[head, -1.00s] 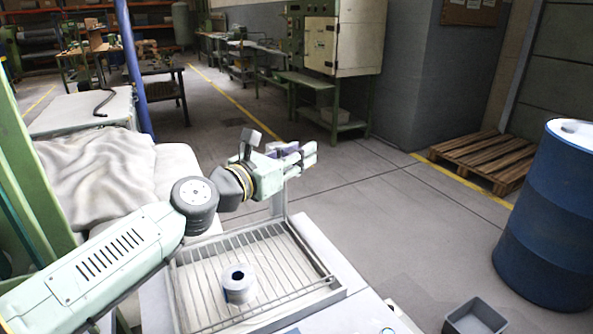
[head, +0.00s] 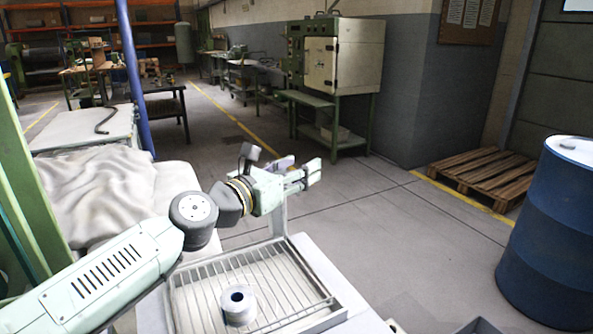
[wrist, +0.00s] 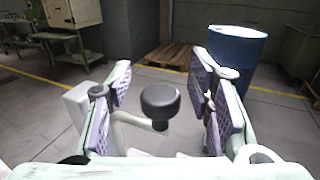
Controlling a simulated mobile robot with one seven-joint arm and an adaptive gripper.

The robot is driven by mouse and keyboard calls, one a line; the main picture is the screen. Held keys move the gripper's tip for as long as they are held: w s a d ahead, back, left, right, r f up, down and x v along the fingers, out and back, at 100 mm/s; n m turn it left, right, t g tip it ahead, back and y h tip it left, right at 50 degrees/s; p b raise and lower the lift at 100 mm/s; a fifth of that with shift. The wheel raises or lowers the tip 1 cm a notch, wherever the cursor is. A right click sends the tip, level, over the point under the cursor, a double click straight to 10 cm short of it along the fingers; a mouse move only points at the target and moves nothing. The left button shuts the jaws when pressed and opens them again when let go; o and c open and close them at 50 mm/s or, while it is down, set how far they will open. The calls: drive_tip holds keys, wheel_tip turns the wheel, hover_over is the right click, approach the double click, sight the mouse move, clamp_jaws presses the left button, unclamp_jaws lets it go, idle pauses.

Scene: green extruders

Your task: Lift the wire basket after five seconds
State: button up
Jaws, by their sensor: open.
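A wire-grid tray (head: 199,298), which looks like the wire basket, lies at the bottom centre of the head view with a light metal rim. A grey metal roll (head: 238,305) stands upright in it. A light upright post (head: 279,222) rises at the tray's far right corner, below my gripper. My gripper (head: 312,174) is open, level above that far end. In the wrist view a black round knob (wrist: 160,100) on a curved light arm shows between the open purple-padded fingers (wrist: 163,100). I cannot tell whether it touches them or joins the basket.
A blue drum (head: 548,235) stands at right, with a wooden pallet (head: 485,178) behind it. A cloth-covered surface (head: 110,190) lies left of my arm. A blue pole (head: 132,75) rises beyond it. The floor right of my gripper is clear.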

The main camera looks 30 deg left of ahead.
wheel_tip(320, 180, up, 10)
drive_tip(key=shift+f, duration=0.25)
idle(0.6)
